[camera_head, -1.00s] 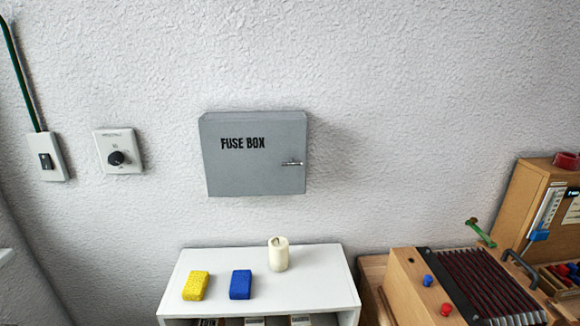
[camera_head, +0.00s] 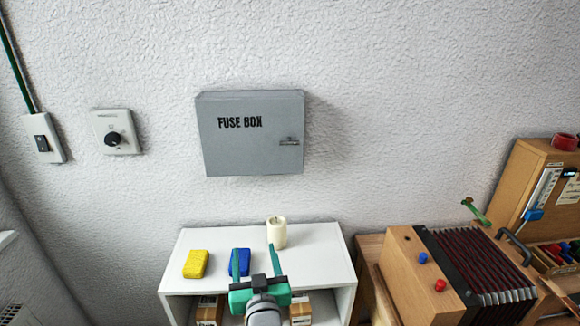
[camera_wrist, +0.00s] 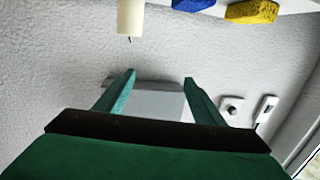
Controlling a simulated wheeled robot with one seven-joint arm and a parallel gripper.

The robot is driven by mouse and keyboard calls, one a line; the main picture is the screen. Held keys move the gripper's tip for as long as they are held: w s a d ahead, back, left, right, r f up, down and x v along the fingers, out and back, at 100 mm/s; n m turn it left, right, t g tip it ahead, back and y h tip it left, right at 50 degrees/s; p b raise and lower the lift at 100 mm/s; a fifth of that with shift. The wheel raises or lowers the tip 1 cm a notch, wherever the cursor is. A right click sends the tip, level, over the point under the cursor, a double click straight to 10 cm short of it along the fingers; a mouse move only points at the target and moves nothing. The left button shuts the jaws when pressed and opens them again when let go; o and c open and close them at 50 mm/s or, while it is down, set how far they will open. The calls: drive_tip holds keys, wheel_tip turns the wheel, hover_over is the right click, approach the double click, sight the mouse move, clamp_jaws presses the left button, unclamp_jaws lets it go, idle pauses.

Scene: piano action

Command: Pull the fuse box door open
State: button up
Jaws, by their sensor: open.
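The grey fuse box (camera_head: 252,150) is on the white wall, its door shut, with a small metal handle (camera_head: 289,142) at the door's right edge. My gripper (camera_head: 254,260) is green, open and empty, low in the head view in front of the white shelf, below the fuse box and apart from it. In the wrist view the grey fuse box (camera_wrist: 150,103) shows upside down beyond the two open fingers (camera_wrist: 158,80). Its handle cannot be made out there.
A white shelf (camera_head: 325,262) below the box carries a yellow sponge (camera_head: 196,264), a blue sponge (camera_head: 234,262) and a candle (camera_head: 277,232). A dial (camera_head: 113,139) and a switch (camera_head: 42,143) are on the wall to the left. A wooden accordion-like box (camera_head: 420,275) stands right.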

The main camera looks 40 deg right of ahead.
drive_tip(key=w+d+r+m+h, duration=0.1)
drive_tip(key=d+r, duration=0.3)
drive_tip(key=r, duration=0.3)
drive_tip(key=d+r+h, duration=0.1)
drive_tip(key=d+r, duration=0.3)
drive_tip(key=r, duration=0.3)
approach(291, 142)
drive_tip(key=shift+m+g+h, duration=0.3)
drive_tip(key=x, duration=0.8)
drive_tip(key=shift+w+a+r, duration=0.1)
drive_tip(key=shift+w+a, duration=0.15)
drive_tip(key=shift+w, duration=0.1)
drive_tip(key=c, duration=1.5)
drive_tip(key=shift+s, duration=0.1)
drive_tip(key=shift+c, duration=0.2)
